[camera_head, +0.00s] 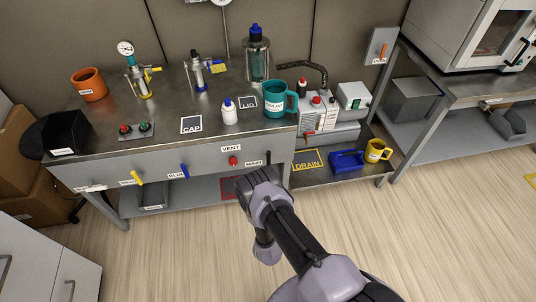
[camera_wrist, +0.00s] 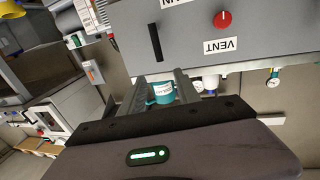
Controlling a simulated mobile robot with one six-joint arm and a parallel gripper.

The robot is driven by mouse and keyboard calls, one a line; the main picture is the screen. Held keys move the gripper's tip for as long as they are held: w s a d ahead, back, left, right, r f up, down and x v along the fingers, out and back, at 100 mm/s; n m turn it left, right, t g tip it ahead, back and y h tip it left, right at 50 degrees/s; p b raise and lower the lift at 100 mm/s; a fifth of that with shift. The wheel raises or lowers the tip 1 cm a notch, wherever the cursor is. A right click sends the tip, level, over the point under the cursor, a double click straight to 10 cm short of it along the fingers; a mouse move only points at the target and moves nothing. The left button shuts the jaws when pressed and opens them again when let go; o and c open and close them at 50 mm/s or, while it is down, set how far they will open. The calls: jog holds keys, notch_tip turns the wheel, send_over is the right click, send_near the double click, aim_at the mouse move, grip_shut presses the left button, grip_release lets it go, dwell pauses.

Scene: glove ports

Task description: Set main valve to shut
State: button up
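The main valve is a black bar handle (camera_head: 268,157) on the front panel of the workbench, right of the white MAIN label (camera_head: 253,163). The handle stands upright, across the panel's long edge. In the wrist view, which is turned upside down, the black handle (camera_wrist: 155,42) also stands near upright. My gripper (camera_head: 258,178) is in front of the panel, just below the handle in the head view, and its fingertips are hidden there. In the wrist view my gripper (camera_wrist: 162,82) has its fingers apart with nothing held between them. The handle lies beyond the fingertips, apart from them.
A red VENT knob (camera_head: 233,161) sits left of the main valve. Blue (camera_head: 184,171) and yellow (camera_head: 137,178) handles are farther left. On the bench top stand a teal mug (camera_head: 274,106) and a white bottle (camera_head: 229,115). A low shelf with a DRAIN sign (camera_head: 307,160) is right.

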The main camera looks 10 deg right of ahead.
aim_at(269, 155)
jog(key=w+d+b, duration=0.1)
jog(key=w+b, duration=0.1)
jog(key=w, duration=0.2)
jog(key=w+d+b, duration=0.1)
jog(key=w+b, duration=0.1)
jog(key=w, duration=0.3)
jog(key=w+d+b, duration=0.1)
jog(key=w+b, duration=0.1)
jog(key=w, duration=0.3)
jog(key=shift+w+f, duration=0.15)
jog(key=shift+w+b, duration=0.3)
jog(key=shift+w, duration=0.05)
grip_shut()
